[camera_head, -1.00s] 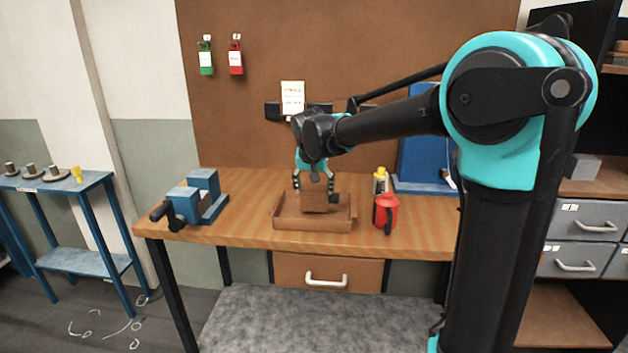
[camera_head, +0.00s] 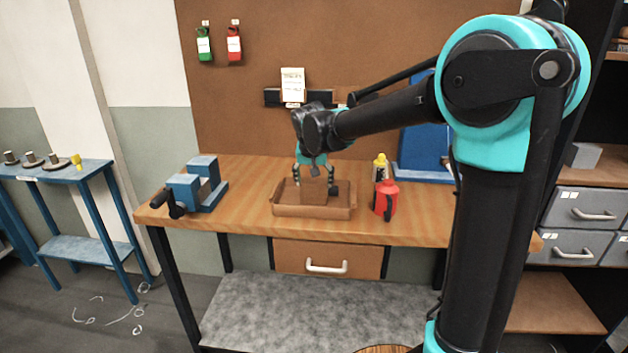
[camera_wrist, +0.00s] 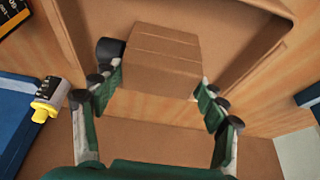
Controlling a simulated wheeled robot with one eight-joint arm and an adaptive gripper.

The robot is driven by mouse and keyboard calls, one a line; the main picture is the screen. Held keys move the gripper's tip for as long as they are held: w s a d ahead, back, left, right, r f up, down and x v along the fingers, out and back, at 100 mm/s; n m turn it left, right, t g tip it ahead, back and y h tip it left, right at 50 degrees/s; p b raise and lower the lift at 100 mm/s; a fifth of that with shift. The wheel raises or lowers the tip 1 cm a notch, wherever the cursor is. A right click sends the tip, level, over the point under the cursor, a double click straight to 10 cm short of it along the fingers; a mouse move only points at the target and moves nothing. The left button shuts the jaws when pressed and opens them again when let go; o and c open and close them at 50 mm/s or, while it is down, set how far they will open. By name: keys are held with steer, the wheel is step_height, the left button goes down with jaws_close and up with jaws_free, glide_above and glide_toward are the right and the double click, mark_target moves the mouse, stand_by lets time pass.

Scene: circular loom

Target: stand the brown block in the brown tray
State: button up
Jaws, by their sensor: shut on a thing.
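The brown block (camera_head: 313,190) stands roughly upright over the floor of the brown tray (camera_head: 312,212) on the wooden bench. My gripper (camera_head: 313,180) points down from above and is shut on the block's upper part. In the wrist view the block (camera_wrist: 160,62) sits between the two fingers of my gripper (camera_wrist: 160,88). The tray's rim (camera_wrist: 262,52) runs around it there. The front wall of the tray lies close to the block's lower edge, so I cannot tell whether its base touches the tray floor.
A red can (camera_head: 386,200) stands just right of the tray, with a yellow-capped bottle (camera_head: 380,168) behind it. A blue vise-like fixture (camera_head: 197,187) is at the bench's left. A small dark round thing (camera_wrist: 110,50) is beside the block.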

steer(key=shift+f, duration=0.1)
steer(key=o, duration=2)
steer(key=shift+c, duration=0.2)
steer(key=v, duration=1.2)
